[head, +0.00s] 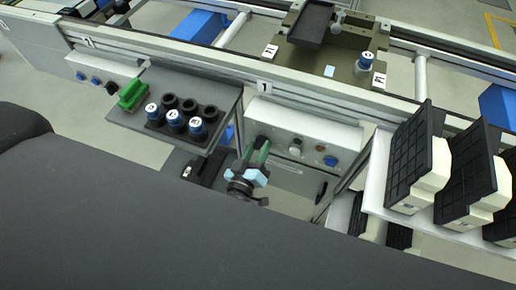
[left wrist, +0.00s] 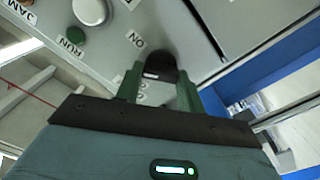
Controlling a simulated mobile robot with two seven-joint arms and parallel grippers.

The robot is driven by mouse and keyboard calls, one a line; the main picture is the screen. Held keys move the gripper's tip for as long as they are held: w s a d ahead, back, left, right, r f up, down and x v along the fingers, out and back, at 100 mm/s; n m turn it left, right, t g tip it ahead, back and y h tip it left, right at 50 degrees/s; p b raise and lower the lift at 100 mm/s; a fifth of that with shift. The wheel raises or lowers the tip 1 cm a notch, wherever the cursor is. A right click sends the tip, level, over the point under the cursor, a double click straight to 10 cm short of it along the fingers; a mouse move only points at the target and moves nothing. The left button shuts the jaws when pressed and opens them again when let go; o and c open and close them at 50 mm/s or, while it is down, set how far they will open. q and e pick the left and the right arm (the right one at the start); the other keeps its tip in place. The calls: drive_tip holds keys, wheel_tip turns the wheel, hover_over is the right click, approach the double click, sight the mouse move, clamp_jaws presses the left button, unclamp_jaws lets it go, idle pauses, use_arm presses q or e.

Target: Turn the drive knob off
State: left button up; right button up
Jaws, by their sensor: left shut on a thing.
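The drive knob is black and sits on the light grey control box (head: 300,138) under the rail marked 1. In the left wrist view the knob (left wrist: 160,64) shows between the two green fingers of my left gripper (left wrist: 158,88), with an ON label beside it. The fingers are shut on the knob. In the head view my left gripper (head: 258,158) is at the left end of the box front, and its fingers largely hide the knob. The exact angle of the knob is hard to read. My right gripper is not in view.
The box also carries a blue button (head: 330,160) and lamps; a green RUN lamp (left wrist: 75,35) shows close by. A dark shelf (head: 228,118) with blue-capped parts is left of the box. A white rack (head: 375,190) with black-and-cream parts stands right.

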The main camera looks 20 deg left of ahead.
use_arm(q)
drive_tip(key=n+b, duration=0.1)
drive_tip(key=n, duration=0.4)
drive_tip(key=shift+f+n, duration=0.15)
drive_tip(key=shift+n, duration=0.15)
drive_tip(key=n+b, duration=0.1)
drive_tip(key=n, duration=0.4)
drive_tip(key=shift+a, duration=0.1)
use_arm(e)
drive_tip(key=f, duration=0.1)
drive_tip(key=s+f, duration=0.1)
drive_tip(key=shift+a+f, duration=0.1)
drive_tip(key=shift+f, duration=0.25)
use_arm(q)
drive_tip(key=shift+n, duration=0.4)
drive_tip(key=o, duration=1)
drive_tip(key=s+b, duration=0.1)
drive_tip(key=s, duration=0.7)
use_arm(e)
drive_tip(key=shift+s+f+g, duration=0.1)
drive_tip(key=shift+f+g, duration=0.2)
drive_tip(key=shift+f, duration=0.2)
use_arm(q)
drive_tip(key=shift+w+a, duration=0.1)
